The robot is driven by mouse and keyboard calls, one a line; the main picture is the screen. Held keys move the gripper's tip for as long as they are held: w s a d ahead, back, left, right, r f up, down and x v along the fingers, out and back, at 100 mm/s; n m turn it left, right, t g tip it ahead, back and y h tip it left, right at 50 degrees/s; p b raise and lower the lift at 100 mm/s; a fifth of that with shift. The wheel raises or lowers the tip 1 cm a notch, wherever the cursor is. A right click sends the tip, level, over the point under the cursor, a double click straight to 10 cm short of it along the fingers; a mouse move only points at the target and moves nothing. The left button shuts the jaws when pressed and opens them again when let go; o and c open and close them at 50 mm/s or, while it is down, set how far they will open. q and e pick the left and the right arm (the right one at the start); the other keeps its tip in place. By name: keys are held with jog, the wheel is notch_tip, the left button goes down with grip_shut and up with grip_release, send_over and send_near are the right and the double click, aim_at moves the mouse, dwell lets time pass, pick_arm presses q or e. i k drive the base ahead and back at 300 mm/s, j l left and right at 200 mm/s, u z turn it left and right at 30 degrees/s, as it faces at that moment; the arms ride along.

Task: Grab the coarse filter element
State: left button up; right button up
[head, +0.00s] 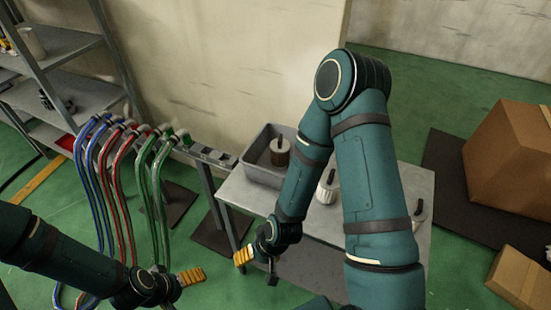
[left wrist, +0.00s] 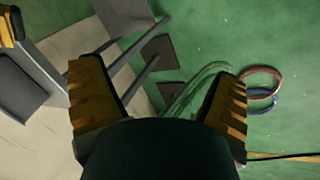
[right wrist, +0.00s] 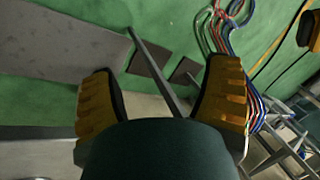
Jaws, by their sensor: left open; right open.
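Three filter-like cylinders with dark handles show in the head view. A brown one (head: 279,152) stands in a grey bin, a white ribbed one (head: 326,188) stands on the table, and another pale one (head: 418,212) is at the table's right, partly hidden by my right arm. I cannot tell which is the coarse filter element. My right gripper (head: 257,262) is open and empty in front of the table's front edge. My left gripper (head: 178,280) is open and empty over the floor at lower left, away from the table. Neither gripper touches a filter.
The grey bin (head: 256,171) sits at the left of the grey table (head: 240,191). Blue, red and green hoses (head: 125,200) hang beside my left gripper. A metal shelf (head: 60,45) stands at far left. Cardboard boxes (head: 505,155) stand at right.

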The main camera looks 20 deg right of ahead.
aim_at(328, 187)
jog(key=k+l+u, duration=0.1)
jog(key=k+l, duration=0.7)
jog(key=l, duration=0.15)
jog(key=k+l, duration=0.25)
jog(key=l, duration=0.2)
jog(key=k+l+u, duration=0.15)
jog(key=l, duration=0.3)
jog(key=k+l, duration=0.15)
jog(key=l, duration=0.25)
jog(key=k+l, duration=0.1)
jog(key=l, duration=0.25)
jog(key=k+l+u, duration=0.1)
jog(key=l, duration=0.3)
